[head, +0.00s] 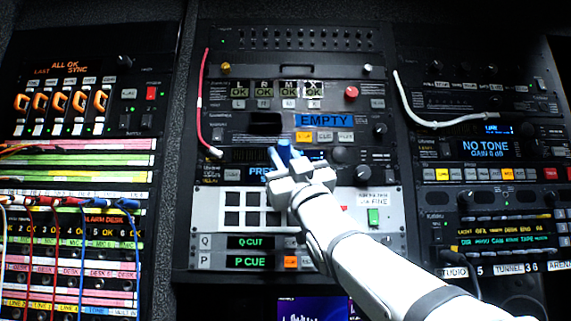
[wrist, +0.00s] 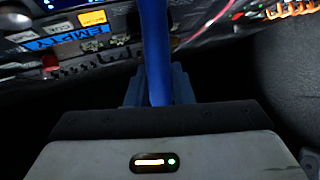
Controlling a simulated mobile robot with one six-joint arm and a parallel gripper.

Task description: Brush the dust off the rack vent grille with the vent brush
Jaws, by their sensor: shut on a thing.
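My gripper (head: 284,168) is in front of the middle rack, just below a dark slot. It is shut on a blue handle, which I take to be the vent brush (head: 283,151). In the wrist view the blue handle (wrist: 155,45) stands upright between the fingers (wrist: 158,90) and runs out of the top of the picture. The brush's bristles are not visible. I cannot pick out the vent grille for certain; a dark ribbed strip (head: 245,155) shows beside the gripper, partly hidden by it. No dust can be made out.
Around the gripper are the dark slot (head: 265,122), the blue EMPTY display (head: 324,120) and a white panel with dark square windows (head: 232,208). A red cable (head: 201,100) hangs left, a white cable (head: 408,105) right. Colourful patch cables (head: 55,205) fill the left rack.

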